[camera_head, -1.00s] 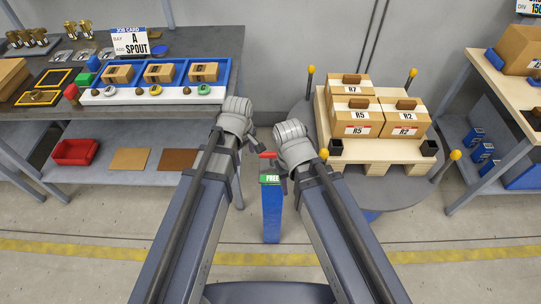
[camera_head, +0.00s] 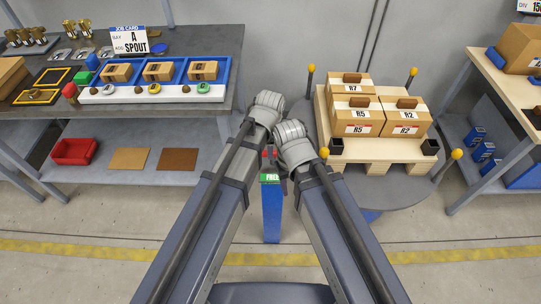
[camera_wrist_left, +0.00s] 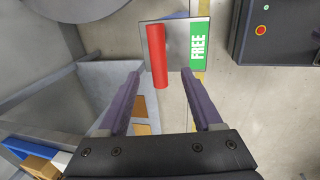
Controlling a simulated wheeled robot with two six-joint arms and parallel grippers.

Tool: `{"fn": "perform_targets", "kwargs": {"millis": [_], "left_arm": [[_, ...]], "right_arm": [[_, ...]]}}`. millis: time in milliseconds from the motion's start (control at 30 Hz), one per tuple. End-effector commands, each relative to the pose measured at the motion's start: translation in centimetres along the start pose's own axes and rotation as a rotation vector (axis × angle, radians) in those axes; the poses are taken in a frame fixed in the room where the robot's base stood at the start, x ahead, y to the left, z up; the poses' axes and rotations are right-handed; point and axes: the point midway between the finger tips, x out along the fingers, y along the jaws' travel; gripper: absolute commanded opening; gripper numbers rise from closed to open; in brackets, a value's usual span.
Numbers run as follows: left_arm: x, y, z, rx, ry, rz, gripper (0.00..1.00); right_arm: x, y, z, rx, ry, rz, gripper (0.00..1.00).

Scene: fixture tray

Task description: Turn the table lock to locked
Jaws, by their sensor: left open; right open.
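The table lock is a blue post (camera_head: 271,215) with a green FREE label (camera_head: 270,178) and a red handle (camera_head: 265,154), mostly hidden behind my left arm. In the left wrist view, the red handle (camera_wrist_left: 157,56) lies on a grey plate beside the green label (camera_wrist_left: 198,42). My left gripper (camera_wrist_left: 162,74) is open, its fingers on either side of the handle's near end with gaps on both sides. My right gripper (camera_head: 284,182) is open just right of the post; its fingers are largely hidden in the head view.
A round turntable (camera_head: 405,192) with a pallet (camera_head: 380,152) of boxes stands right of the post. A workbench (camera_head: 215,44) with a blue tray is at left, a shelf unit (camera_head: 490,85) at far right. My two wrists are close together above the post.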

Motion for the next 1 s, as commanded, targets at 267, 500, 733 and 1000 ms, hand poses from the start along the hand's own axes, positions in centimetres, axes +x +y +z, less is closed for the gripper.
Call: {"fn": "perform_targets", "kwargs": {"millis": [267, 500, 733, 1000], "left_arm": [[3.9, -0.1, 0.0, 0.0, 0.0, 0.0, 0.67], [6.5, 0.0, 0.0, 0.001, 0.0, 0.0, 0.67], [6.8, 0.0, 0.0, 0.001, 0.0, 0.0, 0.67], [6.7, 0.0, 0.0, 0.001, 0.0, 0.0, 0.53]], "right_arm": [[3.8, -0.4, -0.2, 0.0, 0.0, 0.0, 0.5], [6.3, -0.6, -0.4, 0.0, 0.0, 0.0, 0.5], [6.6, -0.6, -0.4, -0.001, 0.0, 0.0, 0.5], [6.5, -0.6, -0.4, 0.0, 0.0, 0.0, 0.5]]}}
